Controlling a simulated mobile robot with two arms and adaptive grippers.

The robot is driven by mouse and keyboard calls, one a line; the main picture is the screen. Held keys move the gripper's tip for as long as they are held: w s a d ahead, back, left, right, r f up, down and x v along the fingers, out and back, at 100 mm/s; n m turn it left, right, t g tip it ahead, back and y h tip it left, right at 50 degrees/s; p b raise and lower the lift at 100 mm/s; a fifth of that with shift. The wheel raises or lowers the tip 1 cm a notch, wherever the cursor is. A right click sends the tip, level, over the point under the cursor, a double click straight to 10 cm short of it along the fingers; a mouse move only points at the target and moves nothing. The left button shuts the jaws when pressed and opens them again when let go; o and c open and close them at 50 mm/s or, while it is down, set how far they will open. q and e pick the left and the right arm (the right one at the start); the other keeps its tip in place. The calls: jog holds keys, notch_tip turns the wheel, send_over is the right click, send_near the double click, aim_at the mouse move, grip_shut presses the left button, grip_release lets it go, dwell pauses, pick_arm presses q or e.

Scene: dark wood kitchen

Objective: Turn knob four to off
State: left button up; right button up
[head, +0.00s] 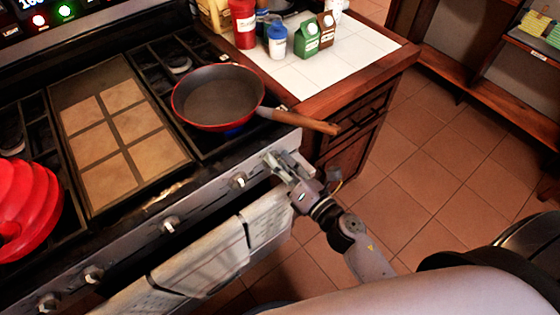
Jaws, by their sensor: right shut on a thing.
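A row of round metal knobs runs along the stove's front panel (205,203). One knob (239,180) stands just left of my right gripper; others show further left, such as one knob (170,224) near the middle and another knob (93,273) lower down. My right gripper (275,164) is at the right end of the panel, shut on the rightmost knob, which its fingers mostly hide. No knob numbers are readable, so I cannot tell which is four. A blue glow (233,131) shows under the pan. My left gripper is not in view.
A red-rimmed frying pan (218,98) sits on the right burner, its wooden handle (305,122) reaching out above my right gripper. Towels (210,258) hang from the oven front. Bottles and cartons (307,38) stand on the tiled counter.

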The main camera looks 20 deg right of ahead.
jog(key=c, duration=0.3)
jog(key=m+p, duration=0.3)
jog(key=m, duration=0.6)
jog(key=f+m+p, duration=0.1)
jog(key=m+p, duration=0.2)
jog(key=m, duration=0.6)
jog(key=m+p, duration=0.3)
jog(key=m, duration=0.5)
jog(key=shift+s+a+f+m, duration=0.15)
jog(key=shift+a+f+m, duration=0.15)
jog(key=shift+f+m, duration=0.1)
dwell(0.5)
jog(key=o, duration=1.1)
jog(key=shift+c, duration=0.2)
jog(key=shift+s, duration=0.1)
